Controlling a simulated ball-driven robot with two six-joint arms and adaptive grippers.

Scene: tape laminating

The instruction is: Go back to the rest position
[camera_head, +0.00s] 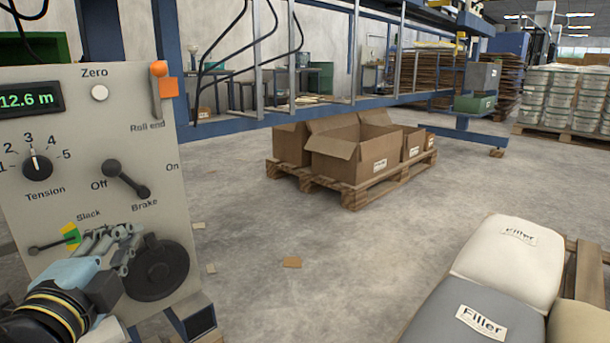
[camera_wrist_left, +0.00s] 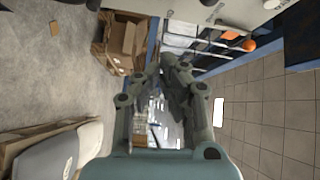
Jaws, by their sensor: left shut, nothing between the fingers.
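My left gripper (camera_head: 122,250) is at the lower left of the head view, in front of the lower part of a grey control panel (camera_head: 130,100). It is shut and empty, beside the black round hand wheel (camera_head: 157,268) and near the slack lever (camera_head: 48,245); I cannot tell whether it touches the panel. In the left wrist view the fingers of the left gripper (camera_wrist_left: 160,75) come together with nothing between them. The brake lever (camera_head: 126,179), tension knob (camera_head: 37,167) and orange roll end lever (camera_head: 158,85) show on the panel. My right gripper is not in view.
Grey and white filler sacks (camera_head: 505,262) lie at the lower right. Open cardboard boxes (camera_head: 352,150) stand on a wooden pallet (camera_head: 375,190) beneath a blue frame (camera_head: 330,112). The concrete floor between is mostly clear, with a few cardboard scraps (camera_head: 291,262).

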